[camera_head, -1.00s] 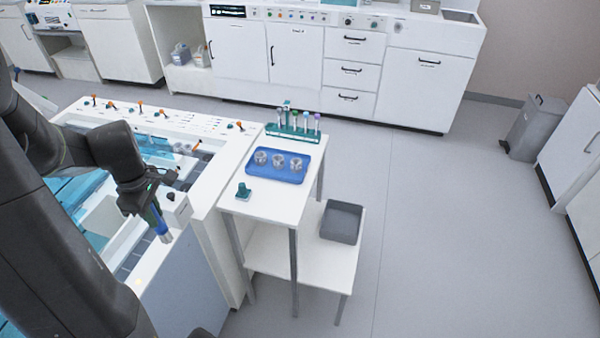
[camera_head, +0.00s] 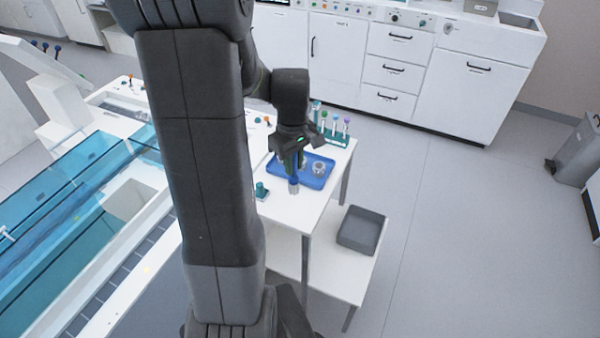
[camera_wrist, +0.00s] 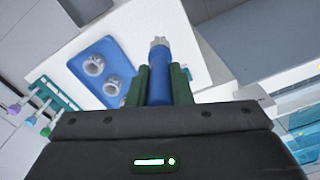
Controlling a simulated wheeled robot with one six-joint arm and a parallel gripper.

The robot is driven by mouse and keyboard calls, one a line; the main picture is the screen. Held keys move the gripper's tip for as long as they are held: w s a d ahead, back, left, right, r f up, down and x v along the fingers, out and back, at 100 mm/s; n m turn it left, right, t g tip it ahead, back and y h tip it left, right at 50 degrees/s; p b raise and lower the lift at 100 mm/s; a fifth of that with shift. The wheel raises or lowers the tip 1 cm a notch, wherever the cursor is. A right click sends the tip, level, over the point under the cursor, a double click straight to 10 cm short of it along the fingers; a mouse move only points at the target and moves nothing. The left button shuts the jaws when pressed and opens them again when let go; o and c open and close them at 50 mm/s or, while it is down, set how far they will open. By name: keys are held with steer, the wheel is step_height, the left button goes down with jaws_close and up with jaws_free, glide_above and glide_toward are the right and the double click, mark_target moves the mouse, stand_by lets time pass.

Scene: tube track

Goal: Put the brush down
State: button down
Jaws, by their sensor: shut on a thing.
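The brush has a blue handle and a pale grey bristle end. In the wrist view the brush (camera_wrist: 159,75) stands out between the green fingers of my gripper (camera_wrist: 163,85), which is shut on its handle. In the head view my gripper (camera_head: 297,162) is over the small white side table (camera_head: 284,208), and the brush (camera_head: 294,186) hangs with its pale end down, close to the front edge of the blue tray (camera_head: 318,180). I cannot tell whether its tip touches the table.
Metal cups (camera_head: 319,168) sit in the tray. A teal rack with tubes (camera_head: 337,138) stands behind it. A small teal object (camera_head: 261,189) is left of the brush. A grey bin (camera_head: 362,230) is on the lower shelf. The front table top is bare.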

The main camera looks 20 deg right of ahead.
mark_target(293, 177)
step_height(293, 177, down, 8)
steer(key=shift+r, duration=0.15)
stand_by(0.4)
steer(key=c, duration=1.3)
jaws_free()
step_height(293, 177, up, 12)
steer(key=shift+r, duration=0.1)
